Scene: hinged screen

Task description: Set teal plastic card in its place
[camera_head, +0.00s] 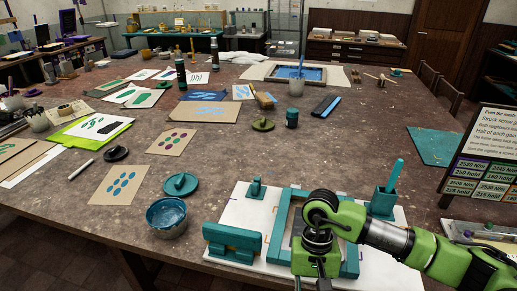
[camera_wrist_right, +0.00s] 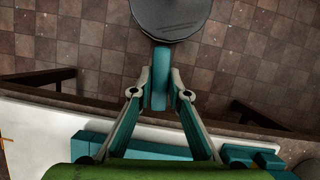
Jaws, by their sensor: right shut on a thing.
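My right gripper (camera_wrist_right: 160,93) is shut on a narrow teal piece, taken to be the teal plastic card (camera_wrist_right: 160,70), which shows nearly edge-on between the fingertips. In the head view, my right gripper (camera_head: 315,262) is over the front of the teal frame (camera_head: 281,226) on the white board (camera_head: 232,208); the gripper and arm hide the card there. A teal holder (camera_head: 383,203) with a light teal stick (camera_head: 397,172) upright in it stands behind my right arm. My left gripper is out of view.
A teal block (camera_head: 232,241) lies left of the frame, with a small teal stand (camera_head: 256,188) behind it. A bowl of blue ink (camera_head: 166,215) and a round teal lid (camera_head: 181,185) are further left. A sign (camera_head: 487,150) stands at right. Bare table lies behind the board.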

